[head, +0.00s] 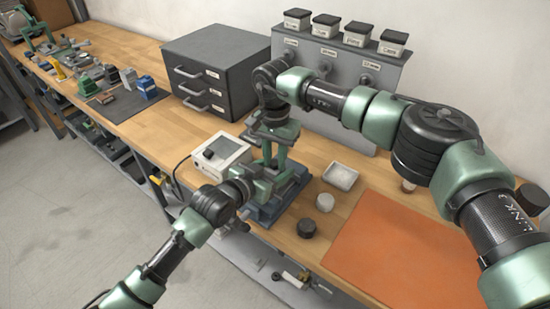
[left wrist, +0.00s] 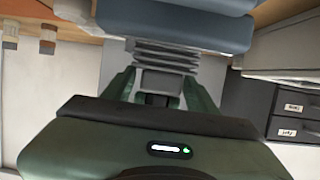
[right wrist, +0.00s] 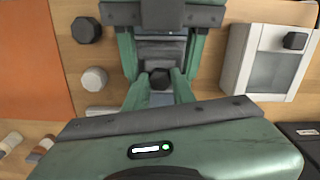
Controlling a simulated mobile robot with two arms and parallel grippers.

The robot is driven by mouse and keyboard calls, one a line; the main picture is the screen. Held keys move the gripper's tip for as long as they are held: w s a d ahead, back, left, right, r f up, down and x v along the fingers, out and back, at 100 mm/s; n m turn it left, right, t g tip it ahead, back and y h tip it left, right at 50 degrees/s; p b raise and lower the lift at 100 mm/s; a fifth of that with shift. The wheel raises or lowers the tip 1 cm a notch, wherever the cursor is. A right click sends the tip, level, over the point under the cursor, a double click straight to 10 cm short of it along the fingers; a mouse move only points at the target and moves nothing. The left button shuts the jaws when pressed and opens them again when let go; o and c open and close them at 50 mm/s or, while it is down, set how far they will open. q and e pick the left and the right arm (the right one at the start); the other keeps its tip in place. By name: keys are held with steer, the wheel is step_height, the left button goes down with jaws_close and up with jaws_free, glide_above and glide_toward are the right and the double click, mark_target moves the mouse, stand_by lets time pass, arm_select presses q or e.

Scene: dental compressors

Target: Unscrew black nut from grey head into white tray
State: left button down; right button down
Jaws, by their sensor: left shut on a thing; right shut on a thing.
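The black nut (right wrist: 159,78) shows between the fingers of my right gripper (right wrist: 160,85), which reaches down from above and is shut on it. The grey head (right wrist: 162,52) shows beside the nut; its ribbed grey side appears above a blue base (left wrist: 175,30) in the left wrist view (left wrist: 165,57). My left gripper (left wrist: 158,85) comes in from the side and is shut on the grey head. In the head view both grippers hide most of the head and nut.
A white round piece (head: 325,202) and a black cap (head: 306,228) stand near the tray. An orange mat (head: 405,250) lies at right. A white box with a screen (head: 221,154) stands left, close to my left arm. A dark drawer cabinet (head: 216,72) stands behind.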

arm_select(q)
steer(key=shift+f, duration=0.1)
arm_select(e)
steer(key=n, duration=0.7)
steer(key=shift+w+d, duration=0.15)
steer(key=c, duration=1.2)
jaws_free()
